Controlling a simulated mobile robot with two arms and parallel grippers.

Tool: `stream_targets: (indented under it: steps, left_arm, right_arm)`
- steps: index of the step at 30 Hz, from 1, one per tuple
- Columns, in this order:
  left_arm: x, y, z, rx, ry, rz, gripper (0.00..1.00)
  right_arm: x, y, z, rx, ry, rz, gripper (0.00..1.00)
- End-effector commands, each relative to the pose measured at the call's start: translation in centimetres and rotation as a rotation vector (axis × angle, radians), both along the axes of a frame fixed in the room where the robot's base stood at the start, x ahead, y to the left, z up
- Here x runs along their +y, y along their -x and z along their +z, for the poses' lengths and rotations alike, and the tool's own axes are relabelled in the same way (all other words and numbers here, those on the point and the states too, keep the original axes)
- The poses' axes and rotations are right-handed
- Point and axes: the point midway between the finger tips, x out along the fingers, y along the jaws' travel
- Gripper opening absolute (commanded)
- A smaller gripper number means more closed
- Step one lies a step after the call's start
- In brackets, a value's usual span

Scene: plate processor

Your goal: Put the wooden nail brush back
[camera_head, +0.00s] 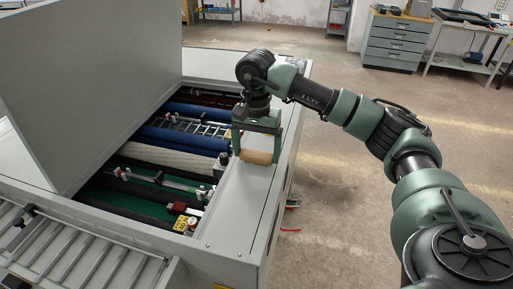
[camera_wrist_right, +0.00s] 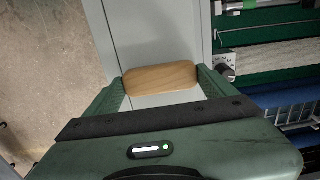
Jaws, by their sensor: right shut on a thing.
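The wooden nail brush (camera_head: 256,157) is a light brown block with rounded ends. My right gripper (camera_head: 256,152) is shut on it, above or at the light grey right-hand ledge of the plate processor (camera_head: 228,213). In the right wrist view the brush (camera_wrist_right: 160,78) lies crosswise between the two green fingers of the gripper (camera_wrist_right: 162,82), one finger at each end. Its underside is hidden, so I cannot tell whether it touches the ledge. My left gripper is not in view.
The processor's open bay holds blue rollers (camera_head: 188,139), a white roller (camera_head: 165,157) and small fittings. Its raised lid (camera_head: 90,80) stands at the left. A roller conveyor (camera_head: 75,255) is at the front left. The ledge in front of the brush is clear.

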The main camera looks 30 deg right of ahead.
Motion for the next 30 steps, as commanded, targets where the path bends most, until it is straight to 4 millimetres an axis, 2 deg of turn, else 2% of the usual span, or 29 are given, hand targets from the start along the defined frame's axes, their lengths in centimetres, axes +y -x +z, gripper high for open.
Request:
stream_targets:
  steps: [8, 9, 10, 20, 21, 26, 30]
  left_arm:
    - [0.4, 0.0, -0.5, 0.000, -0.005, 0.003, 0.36]
    - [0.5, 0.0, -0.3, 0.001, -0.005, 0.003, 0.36]
    - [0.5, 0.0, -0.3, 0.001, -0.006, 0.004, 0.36]
    - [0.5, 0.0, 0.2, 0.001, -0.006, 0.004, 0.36]
    - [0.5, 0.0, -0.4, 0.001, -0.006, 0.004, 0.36]
    - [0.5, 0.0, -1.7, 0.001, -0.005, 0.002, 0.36]
    - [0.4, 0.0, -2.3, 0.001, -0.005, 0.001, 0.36]
  right_arm:
    - [0.0, 0.0, -0.4, -0.001, -0.001, 0.000, 0.48]
    - [0.0, 0.0, -0.2, -0.001, -0.001, 0.000, 0.97]
    - [0.0, 0.0, -0.2, -0.001, -0.001, 0.000, 1.00]
    - [0.0, 0.0, 0.4, -0.001, -0.001, 0.000, 1.00]
    - [0.0, -0.1, 0.5, -0.003, -0.001, 0.000, 1.00]
    - [0.1, -0.2, 3.2, -0.007, -0.002, 0.000, 1.00]
    - [0.0, -0.2, 6.7, -0.009, -0.001, -0.001, 1.00]
